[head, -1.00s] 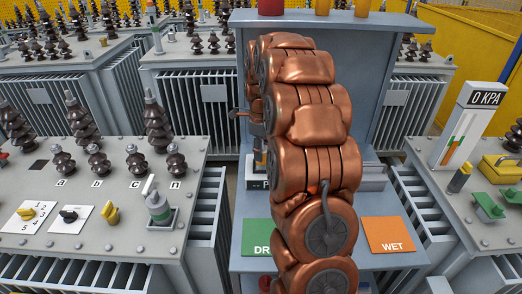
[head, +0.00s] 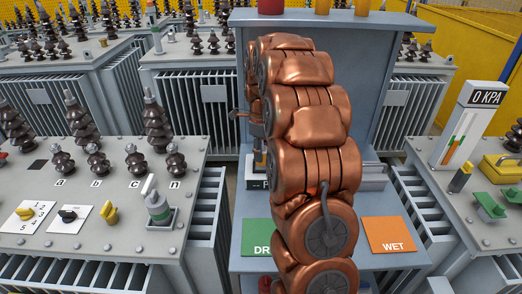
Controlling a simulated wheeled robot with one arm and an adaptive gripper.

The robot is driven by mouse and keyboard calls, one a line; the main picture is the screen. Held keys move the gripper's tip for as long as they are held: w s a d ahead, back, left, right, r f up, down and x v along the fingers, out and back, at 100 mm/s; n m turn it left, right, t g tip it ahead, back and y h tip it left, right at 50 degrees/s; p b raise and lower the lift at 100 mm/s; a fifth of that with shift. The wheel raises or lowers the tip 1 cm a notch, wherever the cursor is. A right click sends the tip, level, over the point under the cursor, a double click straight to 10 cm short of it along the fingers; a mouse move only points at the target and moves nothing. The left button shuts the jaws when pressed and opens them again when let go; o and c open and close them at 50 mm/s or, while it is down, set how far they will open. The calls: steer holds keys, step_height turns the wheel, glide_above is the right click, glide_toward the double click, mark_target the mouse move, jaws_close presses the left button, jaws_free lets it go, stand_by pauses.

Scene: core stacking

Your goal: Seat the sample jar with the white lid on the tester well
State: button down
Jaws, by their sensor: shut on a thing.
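My copper-coloured arm hides most of the middle of the head view. A small part of my gripper (head: 256,129) shows at the arm's left edge, in front of the grey bench's back panel. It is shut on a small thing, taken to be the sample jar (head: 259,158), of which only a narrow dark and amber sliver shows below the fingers. Its white lid cannot be made out. The tester (head: 258,183), a low unit with a dark label strip, shows in part under it. The well is hidden behind my arm, so I cannot tell whether the jar touches it.
A green DRY card (head: 257,236) and an orange WET card (head: 395,234) lie on the grey bench (head: 236,215). A transformer with knobs and insulators (head: 90,215) stands left. A pressure gauge (head: 468,120) stands right. Red and amber items stand on the bench's top shelf.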

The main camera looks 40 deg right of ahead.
steer(key=shift+f+b, duration=0.4)
steer(key=shift+f, duration=0.65)
steer(key=c, duration=0.6)
jaws_free()
steer(key=shift+c, duration=0.2)
step_height(320, 180, up, 11)
steer(key=shift+f, duration=0.1)
steer(key=shift+r, duration=0.6)
